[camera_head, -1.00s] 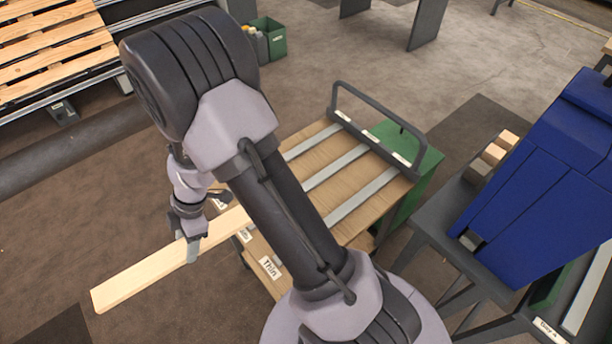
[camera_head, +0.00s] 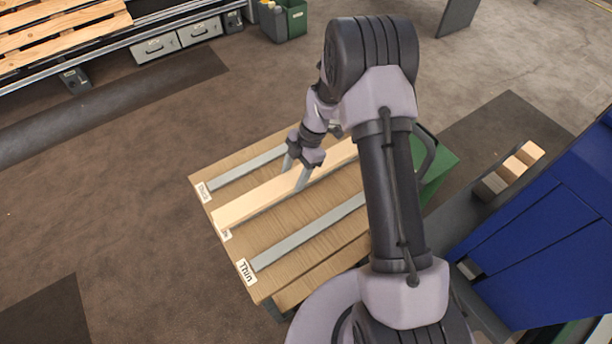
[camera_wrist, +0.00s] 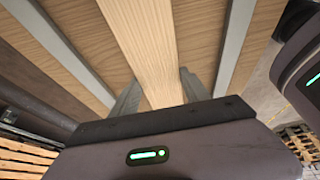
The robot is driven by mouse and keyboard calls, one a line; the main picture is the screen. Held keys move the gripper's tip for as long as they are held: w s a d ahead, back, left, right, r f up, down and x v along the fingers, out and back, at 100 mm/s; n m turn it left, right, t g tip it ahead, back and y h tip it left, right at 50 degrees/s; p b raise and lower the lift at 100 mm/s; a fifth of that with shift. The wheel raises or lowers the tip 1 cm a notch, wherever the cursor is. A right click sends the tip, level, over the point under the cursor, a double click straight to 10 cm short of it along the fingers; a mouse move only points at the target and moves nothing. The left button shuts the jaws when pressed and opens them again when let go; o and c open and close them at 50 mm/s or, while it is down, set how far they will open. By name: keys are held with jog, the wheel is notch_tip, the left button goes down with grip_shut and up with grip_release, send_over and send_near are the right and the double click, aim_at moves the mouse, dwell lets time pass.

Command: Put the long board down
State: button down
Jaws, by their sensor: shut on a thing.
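The long board (camera_head: 270,194), pale wood, is held by my gripper (camera_head: 295,174) over the cart top (camera_head: 330,204), lengthwise between two visible grey strips. Its near end is close to the cart's left edge; its far part passes behind my arm. Whether it touches the cart top or hangs just above, I cannot tell. In the wrist view the board (camera_wrist: 148,45) runs between the fingers of my shut gripper (camera_wrist: 158,98), with wood-grained surface and grey strips on both sides.
A "Thin" label (camera_head: 245,271) and another label (camera_head: 203,191) mark the cart's left edge; a middle label is partly covered. A green box (camera_head: 436,165) is behind my arm. Small wood blocks (camera_head: 513,168) and a blue machine (camera_head: 560,225) stand right.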

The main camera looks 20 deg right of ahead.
jog(key=d, duration=0.1)
jog(key=w+d, duration=0.1)
jog(key=d, duration=0.1)
jog(key=shift+w+f, duration=0.25)
jog(key=shift+w, duration=0.05)
notch_tip(320, 180, down, 4)
jog(key=shift+d+r+b, duration=0.1)
jog(key=shift+r+b, duration=0.1)
jog(key=shift+b, duration=0.9)
jog(key=shift+r, duration=0.15)
jog(key=c, duration=0.5)
grip_release()
